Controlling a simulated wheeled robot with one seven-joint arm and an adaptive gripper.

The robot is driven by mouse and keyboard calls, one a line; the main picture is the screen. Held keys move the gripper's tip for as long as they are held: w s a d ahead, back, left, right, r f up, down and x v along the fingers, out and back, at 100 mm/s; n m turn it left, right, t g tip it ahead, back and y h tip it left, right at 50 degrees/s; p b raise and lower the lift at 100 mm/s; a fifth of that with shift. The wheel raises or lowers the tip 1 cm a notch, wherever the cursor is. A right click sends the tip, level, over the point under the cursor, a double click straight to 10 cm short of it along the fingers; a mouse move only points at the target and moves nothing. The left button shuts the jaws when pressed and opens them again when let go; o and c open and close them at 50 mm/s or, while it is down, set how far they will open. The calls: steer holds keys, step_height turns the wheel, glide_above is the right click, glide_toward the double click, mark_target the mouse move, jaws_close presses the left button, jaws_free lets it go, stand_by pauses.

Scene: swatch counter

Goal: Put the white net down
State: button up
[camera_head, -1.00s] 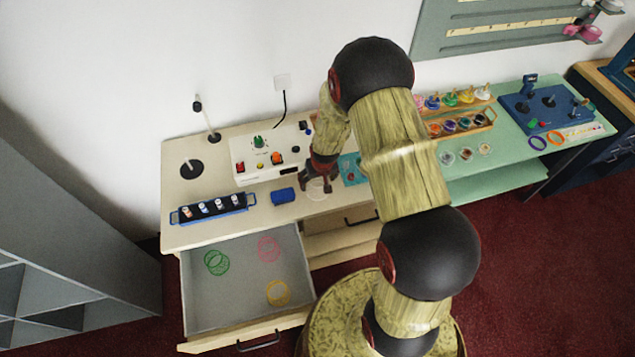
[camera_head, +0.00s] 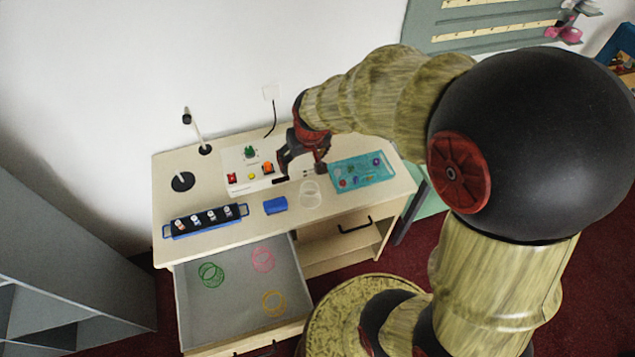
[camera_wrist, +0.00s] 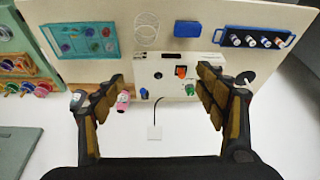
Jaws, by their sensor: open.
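The white net (camera_head: 310,193), a pale see-through coil of rings, stands on the beige counter (camera_head: 235,213) between the blue block and the teal tray. It also shows in the wrist view (camera_wrist: 147,24) near the top edge, apart from my fingers. My gripper (camera_head: 302,168) is open and empty, behind the net near the white control box. In the wrist view my gripper (camera_wrist: 160,88) has its two fingers spread wide, with nothing held between them.
A blue block (camera_head: 275,205) lies left of the net, and a teal tray (camera_head: 362,172) of small parts lies right. The white control box (camera_head: 250,168) stands behind. A blue rack (camera_head: 205,220) is at left. An open drawer (camera_head: 238,318) holds green, pink and yellow nets.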

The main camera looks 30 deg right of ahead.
steer(key=s+a+r, duration=0.3)
steer(key=s+r, duration=0.5)
steer(key=s, duration=0.1)
steer(key=s+a+r+n+t, duration=0.1)
steer(key=s+a+r, duration=0.2)
steer(key=s+r, duration=0.5)
steer(key=shift+s+r+n+t+y, duration=0.3)
steer(key=shift+s+r, duration=0.05)
steer(key=shift+s, duration=0.7)
steer(key=shift+s+a, duration=0.1)
